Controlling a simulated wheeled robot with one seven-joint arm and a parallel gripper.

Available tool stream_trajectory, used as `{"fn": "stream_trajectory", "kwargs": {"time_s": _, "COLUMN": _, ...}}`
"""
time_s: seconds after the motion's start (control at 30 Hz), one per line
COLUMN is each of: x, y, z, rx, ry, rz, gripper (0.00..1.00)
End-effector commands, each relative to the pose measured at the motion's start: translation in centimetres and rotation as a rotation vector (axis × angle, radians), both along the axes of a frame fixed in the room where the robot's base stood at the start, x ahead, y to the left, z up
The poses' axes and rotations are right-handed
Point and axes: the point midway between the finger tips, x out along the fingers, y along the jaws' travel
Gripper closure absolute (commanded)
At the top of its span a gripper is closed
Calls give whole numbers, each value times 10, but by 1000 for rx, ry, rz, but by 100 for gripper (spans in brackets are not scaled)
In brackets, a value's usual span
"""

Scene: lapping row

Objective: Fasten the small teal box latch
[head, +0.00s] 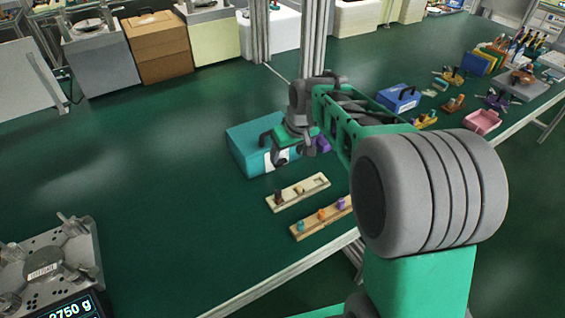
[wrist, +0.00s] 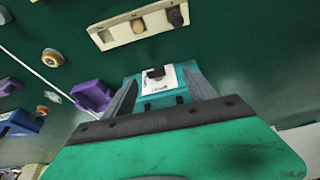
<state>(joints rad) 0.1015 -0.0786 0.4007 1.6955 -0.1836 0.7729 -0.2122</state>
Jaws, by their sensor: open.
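The teal box (head: 243,150) stands on the green table, partly hidden behind my gripper in the head view. In the wrist view its teal face (wrist: 180,76) shows between my fingers. A white label plate (wrist: 158,84) is on that face, with a small dark latch piece (wrist: 155,73) on it. I cannot tell how the latch stands. My gripper (head: 278,152) is at the box's right part in the head view. In the wrist view my gripper (wrist: 160,80) is open, its two fingers either side of the label. I cannot tell whether they touch anything.
Two wooden peg boards lie in front of the box, a pale one (head: 313,187) and a browner one (head: 316,226). A purple bin (wrist: 92,96) sits beside the box. A blue toolbox (head: 398,99) stands to the right. The table left of the box is clear.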

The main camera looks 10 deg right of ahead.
Motion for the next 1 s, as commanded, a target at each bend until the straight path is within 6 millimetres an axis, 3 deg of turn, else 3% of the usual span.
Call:
{"fn": "stream_trajectory", "kwargs": {"time_s": 0.03, "x": 19, "y": -4, "z": -16, "rx": 3, "ry": -5, "rz": 19, "gripper": 35}}
{"fn": "stream_trajectory", "kwargs": {"time_s": 0.13, "x": 40, "y": -7, "z": -26, "rx": 5, "ry": -21, "rz": 45, "gripper": 35}}
{"fn": "stream_trajectory", "kwargs": {"time_s": 0.27, "x": 49, "y": -5, "z": -38, "rx": 5, "ry": -24, "rz": 53, "gripper": 35}}
{"fn": "stream_trajectory", "kwargs": {"time_s": 0.6, "x": 70, "y": 3, "z": -91, "rx": 5, "ry": -26, "rz": 52, "gripper": 35}}
{"fn": "stream_trajectory", "kwargs": {"time_s": 0.9, "x": 72, "y": 4, "z": -96, "rx": 5, "ry": -27, "rz": 51, "gripper": 35}}
{"fn": "stream_trajectory", "kwargs": {"time_s": 1.0, "x": 72, "y": 4, "z": -96, "rx": 5, "ry": -27, "rz": 51, "gripper": 42}}
